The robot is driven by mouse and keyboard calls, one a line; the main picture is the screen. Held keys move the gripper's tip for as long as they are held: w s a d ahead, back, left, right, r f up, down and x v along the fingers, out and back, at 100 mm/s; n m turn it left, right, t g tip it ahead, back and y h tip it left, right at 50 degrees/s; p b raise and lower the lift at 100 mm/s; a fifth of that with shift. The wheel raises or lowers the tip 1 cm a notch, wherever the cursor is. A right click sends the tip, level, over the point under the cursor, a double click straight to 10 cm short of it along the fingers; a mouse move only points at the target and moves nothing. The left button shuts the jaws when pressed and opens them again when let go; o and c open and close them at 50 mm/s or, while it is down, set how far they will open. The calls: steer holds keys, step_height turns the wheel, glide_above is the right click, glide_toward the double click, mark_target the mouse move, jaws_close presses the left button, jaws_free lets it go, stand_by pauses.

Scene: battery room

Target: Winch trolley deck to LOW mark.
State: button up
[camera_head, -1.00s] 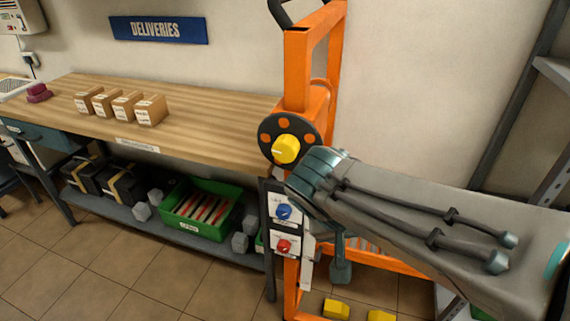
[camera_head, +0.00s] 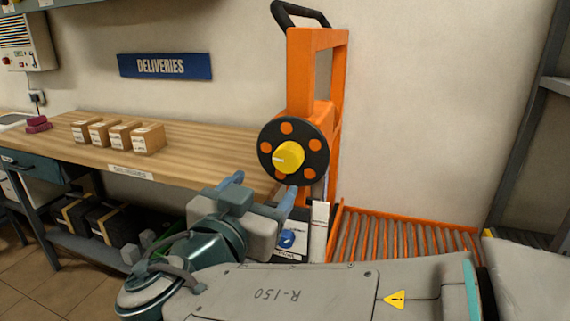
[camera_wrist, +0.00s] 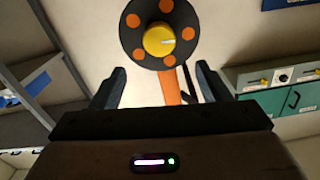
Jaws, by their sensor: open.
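The orange winch trolley (camera_head: 318,70) stands upright against the wall at the right end of the bench. On its mast is a black winch wheel with orange spots (camera_head: 265,150) and a yellow centre knob (camera_head: 289,157). The trolley's slatted orange deck (camera_head: 400,238) sits low at right, partly hidden by my arm. My gripper (camera_head: 262,192) is open and empty, below and left of the wheel, apart from it. In the wrist view the wheel (camera_wrist: 133,20) and yellow knob (camera_wrist: 160,40) lie ahead, beyond the open fingers. The LOW mark cannot be made out.
The wooden deliveries bench (camera_head: 200,150) holds several small cartons (camera_head: 148,139) and stands left of the trolley. A grey rack (camera_head: 530,120) stands at far right.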

mark_target(285, 161)
steer(key=x, duration=1.1)
steer(key=shift+w+f, duration=0.1)
steer(key=shift+w, duration=0.05)
steer(key=c, duration=1)
